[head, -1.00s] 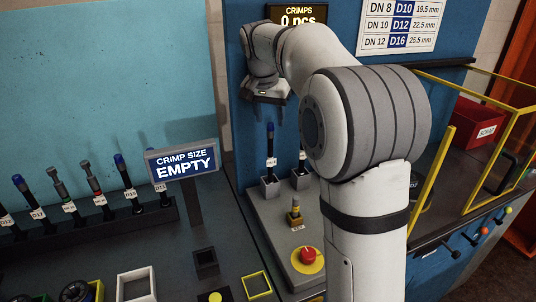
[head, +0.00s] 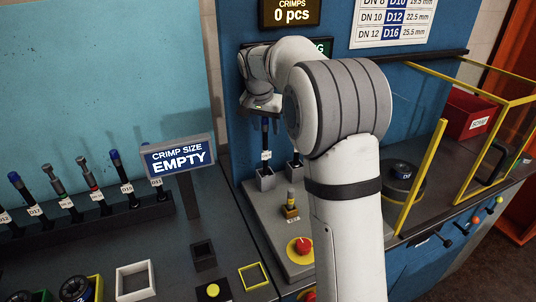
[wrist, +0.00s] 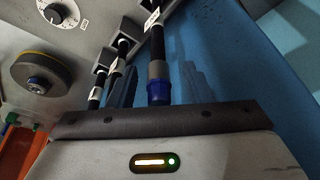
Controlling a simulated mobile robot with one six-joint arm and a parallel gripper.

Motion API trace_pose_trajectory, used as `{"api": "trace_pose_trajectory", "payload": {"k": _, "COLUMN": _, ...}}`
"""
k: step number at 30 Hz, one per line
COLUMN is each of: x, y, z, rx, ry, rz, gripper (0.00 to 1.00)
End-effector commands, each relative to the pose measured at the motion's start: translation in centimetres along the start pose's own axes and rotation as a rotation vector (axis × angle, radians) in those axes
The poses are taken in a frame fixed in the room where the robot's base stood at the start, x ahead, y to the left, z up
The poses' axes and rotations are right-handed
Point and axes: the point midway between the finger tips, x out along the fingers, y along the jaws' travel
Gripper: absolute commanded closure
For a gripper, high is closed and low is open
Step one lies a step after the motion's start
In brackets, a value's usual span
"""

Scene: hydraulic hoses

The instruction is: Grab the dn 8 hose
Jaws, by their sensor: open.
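My gripper (head: 262,110) is open above a stand at the back of the grey work plate. Directly below it a black hose with a white label (head: 265,145) stands upright in a square grey holder (head: 265,180). In the wrist view its blue end (wrist: 158,91) is close to my gripper's front edge (wrist: 160,118), with no hold visible. A second hose (head: 294,162) stands in the holder to its right, mostly hidden by my arm. The wrist view shows further dark labelled hoses (wrist: 121,58) in a row. The hose labels are too small to read, so I cannot tell which is DN 8.
A "CRIMP SIZE EMPTY" sign (head: 178,157) rises at left. A yellow frame (head: 425,175) and red bin (head: 470,112) are at right.

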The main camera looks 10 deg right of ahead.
Motion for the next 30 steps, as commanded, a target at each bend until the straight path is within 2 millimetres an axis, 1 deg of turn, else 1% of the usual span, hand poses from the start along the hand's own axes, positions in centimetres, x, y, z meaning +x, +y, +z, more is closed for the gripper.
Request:
{"api": "trace_pose_trajectory", "payload": {"k": 2, "x": -0.01, "y": -0.02, "z": 0.01, "rx": 0.0, "ry": 0.0, "rz": 0.0, "gripper": 0.56}}
{"api": "trace_pose_trajectory", "payload": {"k": 18, "x": -0.06, "y": -0.09, "z": 0.04, "rx": -0.001, "ry": 0.0, "rz": -0.001, "gripper": 1.0}}
{"api": "trace_pose_trajectory", "payload": {"k": 30, "x": -0.15, "y": -0.15, "z": 0.03, "rx": -0.002, "ry": 0.002, "rz": -0.002, "gripper": 1.0}}
